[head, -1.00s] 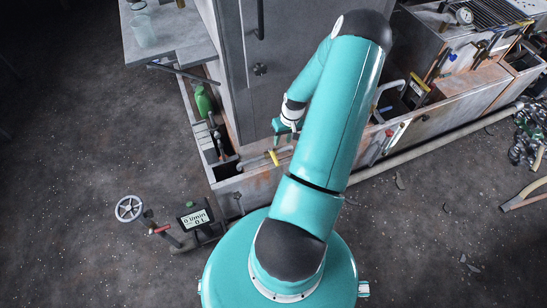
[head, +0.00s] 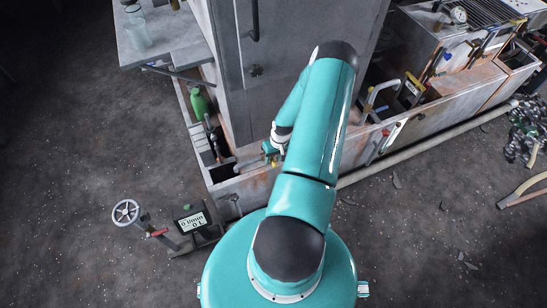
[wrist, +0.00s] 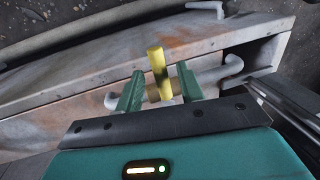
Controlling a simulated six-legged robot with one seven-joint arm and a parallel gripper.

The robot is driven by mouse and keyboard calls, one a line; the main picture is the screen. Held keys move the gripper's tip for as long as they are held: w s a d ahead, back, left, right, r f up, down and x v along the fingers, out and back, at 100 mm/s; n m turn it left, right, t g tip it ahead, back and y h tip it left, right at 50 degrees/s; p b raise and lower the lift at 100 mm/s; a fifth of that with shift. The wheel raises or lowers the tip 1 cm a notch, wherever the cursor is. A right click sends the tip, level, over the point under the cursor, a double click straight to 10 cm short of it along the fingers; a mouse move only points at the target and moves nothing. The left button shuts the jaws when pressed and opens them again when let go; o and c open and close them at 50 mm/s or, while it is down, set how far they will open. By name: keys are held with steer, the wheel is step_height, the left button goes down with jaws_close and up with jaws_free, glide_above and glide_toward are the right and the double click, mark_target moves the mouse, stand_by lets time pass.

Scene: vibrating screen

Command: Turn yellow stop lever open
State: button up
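The yellow stop lever (wrist: 158,66) stands on a pipe fitting in the wrist view, in front of a worn metal trough wall. My gripper (wrist: 160,84) is open, with one green finger on each side of the lever. Gaps show between the lever and both fingers, so it is not clasped. In the head view my gripper (head: 270,150) is at the trough's near wall, and a bit of yellow lever (head: 274,161) shows beside it. My arm hides part of this area.
The trough wall (wrist: 65,112) and pale pipe (wrist: 224,68) lie close around the fingers. In the head view a handwheel (head: 126,212) and a meter (head: 193,220) stand at the lower left. A green bottle (head: 199,101) is in the trough. A tall grey cabinet (head: 285,40) rises behind.

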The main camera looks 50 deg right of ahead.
jaws_close()
steer(key=shift+d+n, duration=0.15)
steer(key=shift+n, duration=0.15)
steer(key=n, duration=0.1)
steer(key=d+n, duration=0.1)
steer(key=n, duration=0.1)
steer(key=shift+s+d+g, duration=0.2)
steer(key=shift+d+g, duration=0.05)
steer(key=shift+g, duration=0.15)
steer(key=d+n, duration=0.1)
steer(key=n, duration=0.1)
steer(key=d+n, duration=0.1)
steer(key=n, duration=0.1)
steer(key=shift+w+d+n+g, duration=0.1)
steer(key=shift+n+g, duration=0.3)
steer(key=d+n, duration=0.1)
steer(key=n, duration=0.1)
steer(key=w+d+n, duration=0.1)
steer(key=n, duration=0.1)
steer(key=shift+g, duration=0.4)
steer(key=n, duration=0.3)
steer(key=shift+w+d, duration=0.35)
steer(key=shift+w, duration=0.05)
steer(key=shift+w+d+n+g+h, duration=0.2)
steer(key=shift+w+n, duration=0.1)
steer(key=shift+n, duration=0.35)
steer(key=shift+w+d+n+g+h, duration=0.15)
steer(key=shift+w+n+g+h, duration=0.1)
steer(key=shift+n, duration=0.4)
steer(key=shift+r, duration=0.1)
